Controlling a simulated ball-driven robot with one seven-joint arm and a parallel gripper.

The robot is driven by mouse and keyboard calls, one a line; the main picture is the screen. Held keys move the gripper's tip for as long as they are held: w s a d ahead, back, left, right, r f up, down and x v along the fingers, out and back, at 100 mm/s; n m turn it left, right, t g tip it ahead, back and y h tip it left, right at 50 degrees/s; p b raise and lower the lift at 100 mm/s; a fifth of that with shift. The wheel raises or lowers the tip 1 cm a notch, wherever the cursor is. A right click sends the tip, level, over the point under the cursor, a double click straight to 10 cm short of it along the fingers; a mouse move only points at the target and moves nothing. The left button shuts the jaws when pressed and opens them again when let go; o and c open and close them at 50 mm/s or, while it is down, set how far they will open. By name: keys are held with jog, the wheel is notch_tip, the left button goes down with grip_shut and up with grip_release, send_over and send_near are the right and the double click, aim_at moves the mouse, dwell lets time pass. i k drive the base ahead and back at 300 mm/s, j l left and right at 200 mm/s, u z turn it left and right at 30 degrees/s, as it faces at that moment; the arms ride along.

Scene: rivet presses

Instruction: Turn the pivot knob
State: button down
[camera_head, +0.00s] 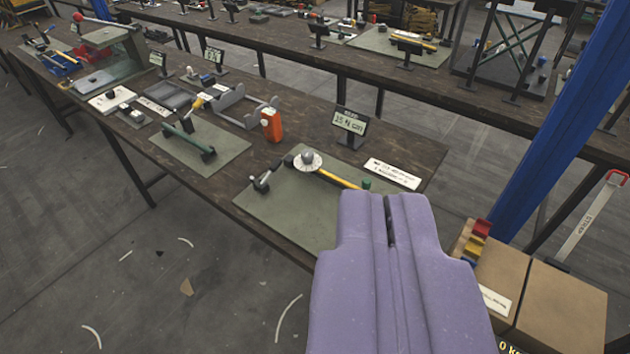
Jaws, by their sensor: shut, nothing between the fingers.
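My gripper (388,200), with two purple fingers, is shut and empty at the lower right of the picture. It points toward the near end of a long dark wooden bench. On a green mat (295,212) there sits a device with a grey round knob (308,156) on a white disc, a yellow bar (338,180) and a small green cap (366,184). I cannot tell for sure which of these is the pivot knob. The gripper looks apart from them. It hides the mat's right part.
Cardboard boxes (530,290) and a blue post (560,120) are on the right. The floor at lower left is mostly open.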

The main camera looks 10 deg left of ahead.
aim_at(307, 156)
jog(key=i+j, duration=0.25)
jog(key=i, duration=0.2)
jog(key=i+j, duration=0.2)
jog(key=i, duration=0.25)
jog(key=i+j+u, duration=0.1)
jog(key=i+j, duration=0.15)
jog(key=i, duration=0.25)
jog(key=i+j, duration=0.2)
jog(key=i, duration=0.25)
